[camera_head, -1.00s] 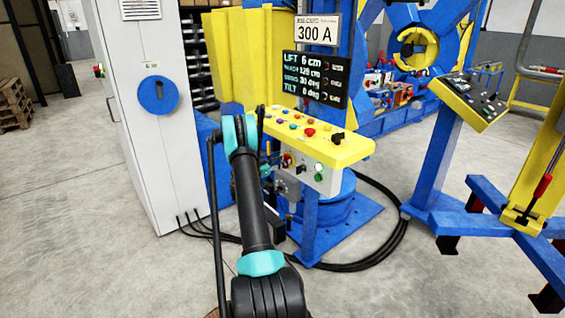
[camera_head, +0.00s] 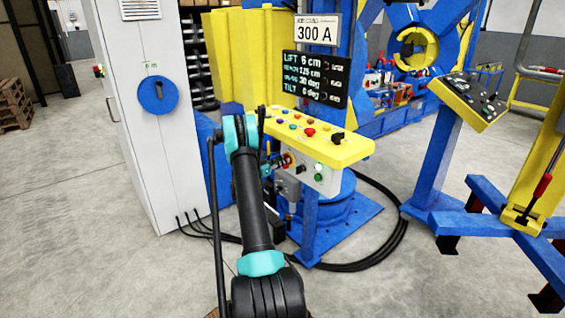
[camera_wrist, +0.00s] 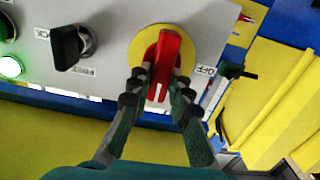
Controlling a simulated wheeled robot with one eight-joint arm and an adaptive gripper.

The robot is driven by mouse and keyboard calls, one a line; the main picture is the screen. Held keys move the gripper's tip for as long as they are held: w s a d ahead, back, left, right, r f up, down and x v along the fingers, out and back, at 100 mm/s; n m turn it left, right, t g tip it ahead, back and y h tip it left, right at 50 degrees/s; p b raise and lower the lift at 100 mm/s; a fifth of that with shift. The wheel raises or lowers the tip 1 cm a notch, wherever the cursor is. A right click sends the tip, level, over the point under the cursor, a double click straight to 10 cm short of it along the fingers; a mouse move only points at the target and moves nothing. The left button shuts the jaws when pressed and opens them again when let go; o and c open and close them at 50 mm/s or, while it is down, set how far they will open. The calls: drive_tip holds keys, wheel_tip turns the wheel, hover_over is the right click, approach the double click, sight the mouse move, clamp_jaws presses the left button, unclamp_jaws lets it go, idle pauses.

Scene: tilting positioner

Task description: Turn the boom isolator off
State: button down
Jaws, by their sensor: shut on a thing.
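The boom isolator is a red handle (camera_wrist: 163,65) on a round yellow plate on a grey panel, seen in the wrist view. An "OFF" label (camera_wrist: 206,71) is to the right of the plate. The handle lies roughly along the picture's vertical, its lower end between my fingers. My gripper (camera_wrist: 158,88) is shut on this lower end, one finger on each side. In the head view my gripper (camera_head: 277,166) is at the left of the panel front, and the isolator is largely hidden behind it.
A black knob (camera_wrist: 68,47) and a lit lamp (camera_wrist: 11,67) are left of the isolator. The yellow button console (camera_head: 315,137) overhangs the panel. A white cabinet (camera_head: 165,180) with a blue disc stands at left. Cables lie on the floor.

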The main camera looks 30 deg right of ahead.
drive_tip(key=shift+w+a+f+n, duration=0.1)
drive_tip(key=shift+w+f+n, duration=0.1)
drive_tip(key=shift+n, duration=2.75)
drive_tip(key=shift+w+f+n, duration=0.2)
drive_tip(key=shift+w+n, duration=0.05)
drive_tip(key=shift+n, duration=2.65)
drive_tip(key=shift+w+a+f+n, duration=0.1)
drive_tip(key=shift+w+f+n, duration=0.1)
drive_tip(key=shift+n, duration=2.75)
drive_tip(key=c, duration=1.4)
unclamp_jaws()
drive_tip(key=s+a, duration=0.1)
drive_tip(key=a, duration=1)
drive_tip(key=shift+a, duration=0.4)
